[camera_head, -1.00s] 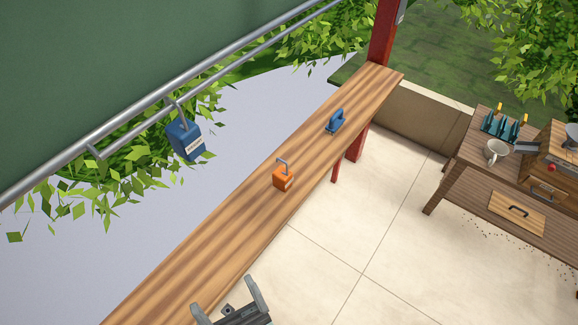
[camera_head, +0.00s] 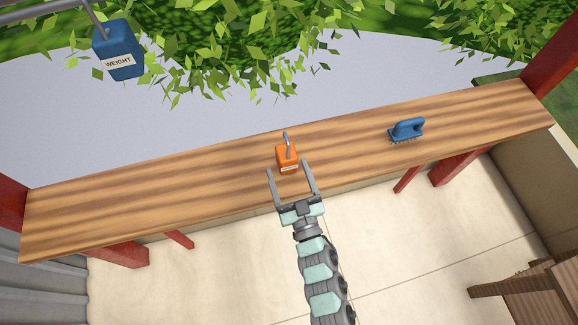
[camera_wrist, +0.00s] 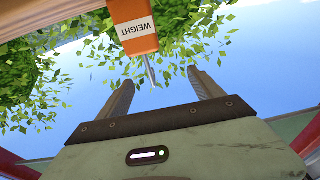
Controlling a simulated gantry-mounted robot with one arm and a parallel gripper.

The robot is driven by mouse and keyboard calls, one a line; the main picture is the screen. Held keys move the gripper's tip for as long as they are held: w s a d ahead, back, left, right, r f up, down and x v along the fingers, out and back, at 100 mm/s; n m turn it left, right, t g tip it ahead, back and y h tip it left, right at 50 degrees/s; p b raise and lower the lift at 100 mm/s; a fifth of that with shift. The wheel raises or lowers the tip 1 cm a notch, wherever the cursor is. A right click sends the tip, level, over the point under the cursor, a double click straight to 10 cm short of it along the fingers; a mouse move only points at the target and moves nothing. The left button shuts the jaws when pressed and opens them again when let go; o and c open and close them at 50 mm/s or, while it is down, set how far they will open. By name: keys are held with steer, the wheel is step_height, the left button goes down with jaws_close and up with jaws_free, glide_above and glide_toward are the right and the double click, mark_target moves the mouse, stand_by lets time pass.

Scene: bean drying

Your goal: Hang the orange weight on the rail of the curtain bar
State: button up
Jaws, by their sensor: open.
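The orange weight (camera_head: 287,158), a small block with a white label and a grey hook on top, stands on the wooden shelf (camera_head: 200,185). My gripper (camera_head: 291,168) is open, its two fingers pointing at the weight from the near side, one to each side of its near face. In the wrist view the orange weight (camera_wrist: 133,22) shows at the top, ahead of my open fingers (camera_wrist: 164,84), label and hook visible; it is not gripped. The curtain rail (camera_head: 45,12) shows only in part at the upper left. A blue weight (camera_head: 118,50) hangs there.
A blue brush (camera_head: 407,130) lies on the shelf to the right of the orange weight. Red posts (camera_head: 557,58) stand at the shelf ends. A wooden table (camera_head: 540,295) is at the lower right. The shelf left of the weight is clear.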

mark_target(289, 165)
steer(key=shift+g+h, duration=0.5)
steer(key=shift+g, duration=0.2)
steer(key=f, duration=0.3)
steer(key=d+f+b, duration=0.1)
steer(key=f, duration=0.1)
steer(key=shift+w+d, duration=0.1)
steer(key=shift+w, duration=0.25)
steer(key=x, duration=0.4)
steer(key=shift+w+p, duration=0.3)
steer(key=shift+w, duration=0.05)
steer(key=shift+m, duration=0.3)
steer(key=shift+p+x, duration=0.45)
steer(key=shift+x, duration=2.65)
steer(key=shift+d+f, duration=0.1)
steer(key=shift+d, duration=0.05)
steer(key=shift+c, duration=0.2)
jaws_close()
